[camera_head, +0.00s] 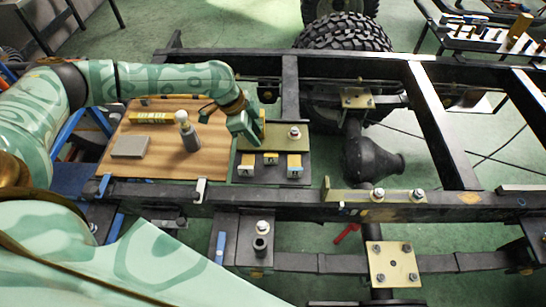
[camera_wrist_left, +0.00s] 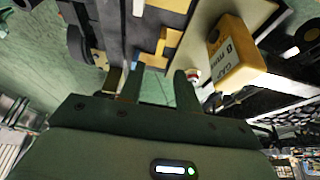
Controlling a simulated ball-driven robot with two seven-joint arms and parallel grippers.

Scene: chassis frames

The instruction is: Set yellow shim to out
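I cannot tell which part is the shim. My left gripper (camera_head: 245,128) is just behind the left block, above a yellow plate (camera_head: 278,139). In the left wrist view its two fingers (camera_wrist_left: 158,86) stand apart with nothing seen between them. A labelled yellow block (camera_wrist_left: 233,52) is close, right of and beyond the fingers. My right gripper is not in view.
Dark chassis rails (camera_head: 315,212) run in front and behind. A white-topped bolt (camera_head: 295,132) stands on the yellow plate.

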